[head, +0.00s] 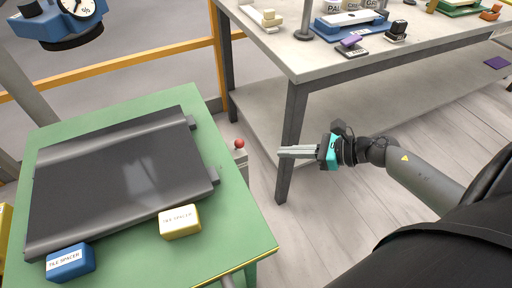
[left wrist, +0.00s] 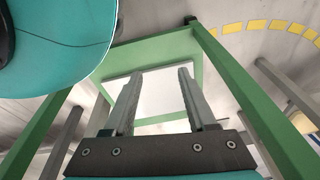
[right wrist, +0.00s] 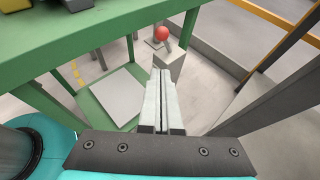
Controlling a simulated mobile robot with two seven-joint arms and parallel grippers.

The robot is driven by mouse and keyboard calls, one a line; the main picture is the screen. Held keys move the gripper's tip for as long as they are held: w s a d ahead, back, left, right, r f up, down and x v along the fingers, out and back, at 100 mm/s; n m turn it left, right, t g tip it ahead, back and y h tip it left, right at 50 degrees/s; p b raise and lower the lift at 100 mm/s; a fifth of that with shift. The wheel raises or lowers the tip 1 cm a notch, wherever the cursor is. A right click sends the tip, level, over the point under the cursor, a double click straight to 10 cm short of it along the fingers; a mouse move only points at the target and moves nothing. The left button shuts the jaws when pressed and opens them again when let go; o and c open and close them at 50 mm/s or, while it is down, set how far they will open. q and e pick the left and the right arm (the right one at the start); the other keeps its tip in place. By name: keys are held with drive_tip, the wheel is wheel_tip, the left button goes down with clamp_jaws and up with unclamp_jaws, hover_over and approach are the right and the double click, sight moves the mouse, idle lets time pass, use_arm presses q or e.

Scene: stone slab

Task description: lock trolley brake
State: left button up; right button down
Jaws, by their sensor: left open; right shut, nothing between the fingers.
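A small red ball knob (head: 239,143) sits on a pale grey post beside the right edge of a green-topped stand (head: 258,243). It also shows in the right wrist view (right wrist: 161,33), above a grey block (right wrist: 168,66). No part is labelled as a brake, and I cannot tell if the stand is the trolley. My right gripper (head: 282,152) is shut and empty, right of the knob and apart from it, its fingers pointing left towards it. My left gripper (left wrist: 156,72) is open and empty, facing green framing and a pale panel; it is outside the head view.
A dark slab (head: 115,175) lies on the green top with a blue block (head: 70,262) and a yellow block (head: 180,221). A grey workbench (head: 290,55) stands at the back right; its leg (head: 291,140) is close to my right gripper. A yellow rail (head: 150,58) runs behind.

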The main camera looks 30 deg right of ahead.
sight(238, 145)
use_arm(q)
drive_tip(key=shift+w+d+r+b, duration=0.5)
drive_tip(key=shift+w+d+r, duration=0.15)
drive_tip(key=shift+w+r, duration=0.25)
use_arm(e)
drive_tip(key=r+x, duration=0.2)
drive_tip(key=x, duration=0.6)
drive_tip(key=shift+w+a+f, duration=0.15)
drive_tip(key=shift+w+a, duration=0.35)
drive_tip(key=shift+w, duration=0.05)
use_arm(q)
drive_tip(key=shift+s+r, duration=0.1)
